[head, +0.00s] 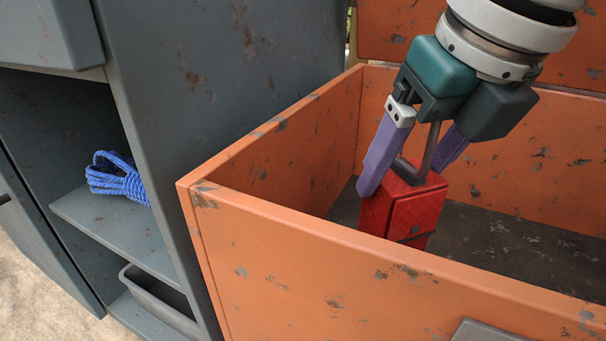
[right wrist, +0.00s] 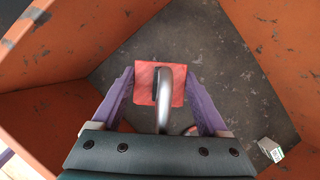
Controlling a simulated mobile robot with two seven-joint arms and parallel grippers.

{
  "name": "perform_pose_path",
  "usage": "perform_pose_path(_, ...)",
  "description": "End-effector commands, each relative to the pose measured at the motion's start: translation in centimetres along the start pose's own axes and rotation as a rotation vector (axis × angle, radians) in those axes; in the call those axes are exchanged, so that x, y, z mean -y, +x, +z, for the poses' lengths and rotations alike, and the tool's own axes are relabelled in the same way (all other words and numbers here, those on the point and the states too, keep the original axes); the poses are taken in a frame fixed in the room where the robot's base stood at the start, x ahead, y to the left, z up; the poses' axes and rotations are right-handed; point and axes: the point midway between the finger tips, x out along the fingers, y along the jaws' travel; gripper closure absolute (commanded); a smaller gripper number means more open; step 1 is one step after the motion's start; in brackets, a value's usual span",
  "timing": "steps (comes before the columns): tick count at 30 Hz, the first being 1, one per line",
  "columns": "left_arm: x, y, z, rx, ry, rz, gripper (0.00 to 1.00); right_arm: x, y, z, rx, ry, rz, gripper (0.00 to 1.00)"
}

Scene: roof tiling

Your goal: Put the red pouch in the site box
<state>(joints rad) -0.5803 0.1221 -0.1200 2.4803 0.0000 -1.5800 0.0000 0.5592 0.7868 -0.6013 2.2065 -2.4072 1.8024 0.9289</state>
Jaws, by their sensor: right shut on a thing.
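The red pouch (head: 402,208) is boxy and hangs inside the orange site box (head: 290,254), between the purple fingers of my right gripper (head: 410,178). My right gripper is shut on the pouch. In the right wrist view the red pouch (right wrist: 144,97) shows between the fingers, with a grey loop in front of it. The dark floor of the site box (right wrist: 215,60) lies beyond it. The front wall hides the pouch's lower end in the head view, so I cannot tell whether it touches the floor. My left gripper is not in view.
A grey cabinet (head: 235,70) stands against the left of the box. Its shelf (head: 120,232) holds a coiled blue rope (head: 117,178), with a grey bin (head: 160,300) below. A small pale item (right wrist: 270,150) lies in the box. Much of the box floor is clear.

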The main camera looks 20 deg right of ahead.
Motion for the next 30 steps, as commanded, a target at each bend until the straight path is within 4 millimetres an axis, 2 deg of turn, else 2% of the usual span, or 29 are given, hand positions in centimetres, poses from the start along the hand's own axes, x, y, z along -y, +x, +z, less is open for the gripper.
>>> perform_pose_path(5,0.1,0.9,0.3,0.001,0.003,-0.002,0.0,0.0,1.3,-0.5,0.003,0.001,0.001,1.0)
perform_pose_path(12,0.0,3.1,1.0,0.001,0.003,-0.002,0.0,-0.1,4.6,-1.9,0.002,0.0,0.001,1.0)
perform_pose_path(23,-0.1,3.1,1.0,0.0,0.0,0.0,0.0,0.0,4.8,-1.9,0.003,0.0,0.001,1.0)
perform_pose_path(24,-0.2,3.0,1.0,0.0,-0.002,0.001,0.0,0.0,4.8,-2.0,0.001,0.0,0.001,0.2)
perform_pose_path(30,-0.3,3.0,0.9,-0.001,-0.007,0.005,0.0,0.0,4.7,-1.9,0.0,0.0,0.001,0.0)
